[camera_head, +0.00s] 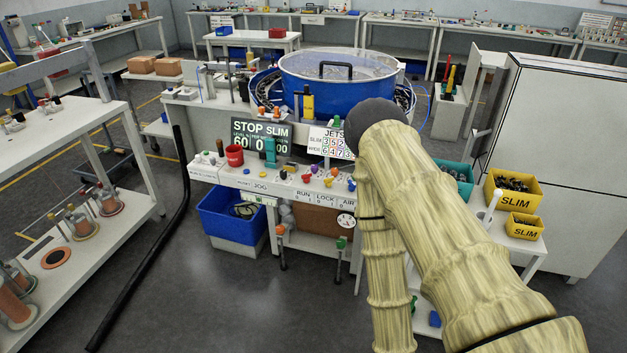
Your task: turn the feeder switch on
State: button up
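The blue bowl feeder (335,92) with a clear lid and black handle stands at the back of a white machine bench. A green-lit display (262,141) on the bench reads STOP SLIM, with 60 and 0 below. The control shelf (262,184) in front carries several small coloured knobs or levers and the labels JOG, RUN, LOCK and AIR. I cannot tell which control is the feeder switch. My pale, sleeve-covered arm reaches in from the lower right and covers the right end of the shelf. My gripper is not visible.
A blue bin (230,215) sits below the shelf at left. Yellow SLIM bins (524,225) stand on a small table at right. A white cabinet (562,150) is behind them. A black pole-like object (150,262) slants across the left. Floor in front is clear.

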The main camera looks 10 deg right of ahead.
aim_at(306, 176)
jog(key=z, duration=0.25)
jog(key=i, duration=1.15)
jog(key=u, duration=0.35)
